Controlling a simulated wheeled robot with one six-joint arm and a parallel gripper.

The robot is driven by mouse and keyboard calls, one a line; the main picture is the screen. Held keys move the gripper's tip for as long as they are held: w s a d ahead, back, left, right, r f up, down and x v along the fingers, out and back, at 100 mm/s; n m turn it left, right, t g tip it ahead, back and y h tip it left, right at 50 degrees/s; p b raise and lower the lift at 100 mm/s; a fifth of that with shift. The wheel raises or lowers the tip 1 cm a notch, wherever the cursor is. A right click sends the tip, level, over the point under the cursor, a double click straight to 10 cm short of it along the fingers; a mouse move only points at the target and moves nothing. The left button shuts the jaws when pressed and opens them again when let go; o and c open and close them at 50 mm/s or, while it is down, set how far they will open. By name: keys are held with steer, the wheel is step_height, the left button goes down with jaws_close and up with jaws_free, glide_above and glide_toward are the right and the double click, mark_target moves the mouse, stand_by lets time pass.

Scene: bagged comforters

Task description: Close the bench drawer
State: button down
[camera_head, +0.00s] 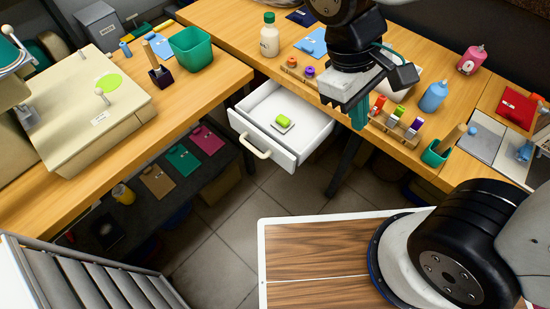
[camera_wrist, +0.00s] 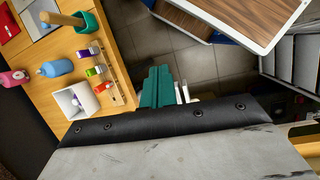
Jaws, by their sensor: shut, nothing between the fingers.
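The white bench drawer (camera_head: 312,132) is pulled out from under the wooden bench, with its cream handle (camera_head: 249,137) at its front. A small green-topped object (camera_head: 283,122) lies inside it. My gripper (camera_head: 358,118) has teal fingers that are shut and empty. In the head view it hangs to the right of the drawer, near the bench's front edge, and appears apart from the drawer and handle. The teal fingers also show in the wrist view (camera_wrist: 157,88), over the floor; the drawer is largely hidden there behind my gripper's body.
A rack of colored items (camera_head: 398,128), a blue bottle (camera_head: 433,96) and a green holder (camera_head: 437,152) stand on the bench right of my gripper. A white bottle (camera_head: 269,36) stands behind the drawer. Tiled floor (camera_head: 262,190) is clear before the drawer.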

steer(key=s+a+f+n+t+h, duration=0.2)
steer(key=a+f+n+t+h, duration=0.4)
steer(key=a+f+n, duration=1.15)
steer(key=n+t+y, duration=0.2)
steer(key=y, duration=0.1)
glide_toward(281, 160)
step_height(281, 160, down, 4)
steer(key=w+d, duration=0.2)
steer(key=shift+w+d+f, duration=0.15)
steer(key=shift+w+d, duration=0.25)
